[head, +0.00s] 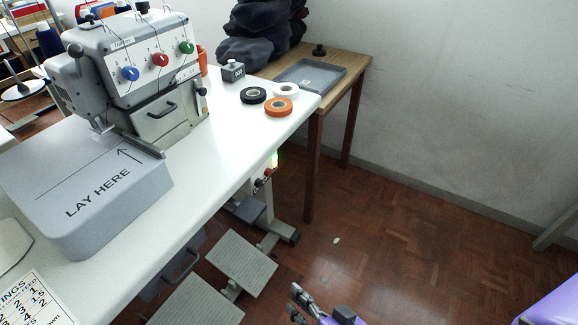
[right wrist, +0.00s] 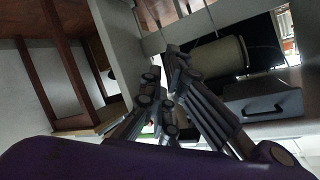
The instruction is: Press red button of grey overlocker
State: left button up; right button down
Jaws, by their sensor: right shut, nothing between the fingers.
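The grey overlocker (head: 135,65) stands on the white table, with blue, red and green dials on its front. The red dial (head: 160,59) is its middle one. A small red button (head: 268,172) shows below the table edge on the stand, near a green glow and a dark button. My right gripper (head: 298,302) is low in front of the table, above the floor, apart from the buttons. Its fingers also show in the right wrist view (right wrist: 168,95), closed together and empty. My left gripper is not in view.
A grey "LAY HERE" block (head: 90,195) sits before the overlocker. Tape rolls (head: 278,107) lie near the white table's right end. Foot pedals (head: 241,262) stand below. A wooden table (head: 340,64) holds a grey tray (head: 310,76). Floor at right is mostly clear.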

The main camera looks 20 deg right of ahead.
aim_at(269, 172)
jog(key=w+d+r+m+t+p, duration=0.25)
jog(key=w+r+m+t, duration=0.35)
jog(key=w+r, duration=0.6)
jog(key=d+r+m+h+p, duration=0.1)
jog(key=d+m+h, duration=0.4)
jog(key=m, duration=0.4)
jog(key=shift+d+r+m+g, duration=0.2)
jog(key=shift+d+m+g, duration=0.15)
jog(key=shift+d, duration=0.4)
jog(key=w+a, duration=0.2)
jog(key=w, duration=1.1)
jog(key=shift+a, duration=0.15)
